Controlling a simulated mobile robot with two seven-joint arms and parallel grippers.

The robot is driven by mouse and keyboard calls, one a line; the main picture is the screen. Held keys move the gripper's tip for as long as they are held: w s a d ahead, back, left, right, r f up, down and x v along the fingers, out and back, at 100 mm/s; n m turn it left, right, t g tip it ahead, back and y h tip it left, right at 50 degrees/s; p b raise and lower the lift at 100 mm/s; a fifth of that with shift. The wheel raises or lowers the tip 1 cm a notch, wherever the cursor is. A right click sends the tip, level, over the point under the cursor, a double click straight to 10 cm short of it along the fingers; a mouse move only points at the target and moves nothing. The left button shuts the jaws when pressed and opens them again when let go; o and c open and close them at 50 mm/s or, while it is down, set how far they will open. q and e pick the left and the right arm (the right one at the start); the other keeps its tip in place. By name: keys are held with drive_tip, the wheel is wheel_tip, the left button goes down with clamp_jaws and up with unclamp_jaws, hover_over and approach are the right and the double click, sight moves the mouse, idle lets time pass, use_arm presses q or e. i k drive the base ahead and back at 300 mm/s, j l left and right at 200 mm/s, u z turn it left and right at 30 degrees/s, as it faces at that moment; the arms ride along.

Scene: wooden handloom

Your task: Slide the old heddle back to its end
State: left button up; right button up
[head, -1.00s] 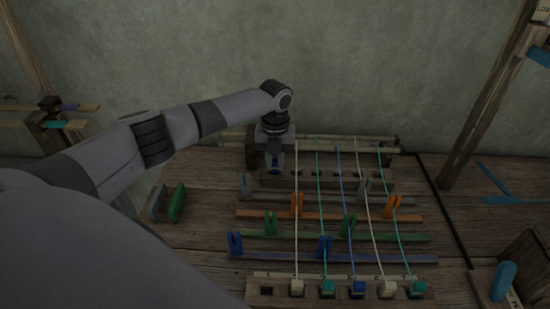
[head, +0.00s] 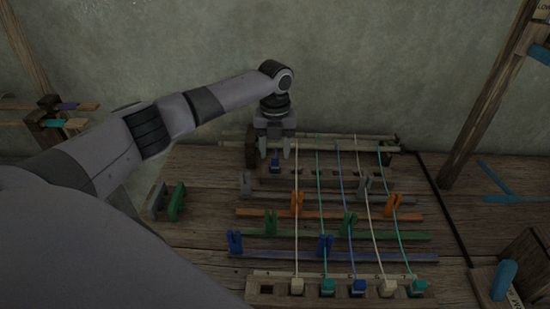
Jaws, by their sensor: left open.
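I cannot tell which one is the old heddle. My left gripper (head: 277,153) points down, open, at the back left of the loom. My right gripper is out of view.
Several threads run from the back to pegs in the front slotted rail (head: 340,294). A loose grey clip (head: 157,201) and a loose green clip (head: 177,201) stand left of the loom. A wooden post (head: 485,100) rises at right.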

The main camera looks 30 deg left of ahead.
sight(270, 225)
drive_tip(key=k, duration=1.5)
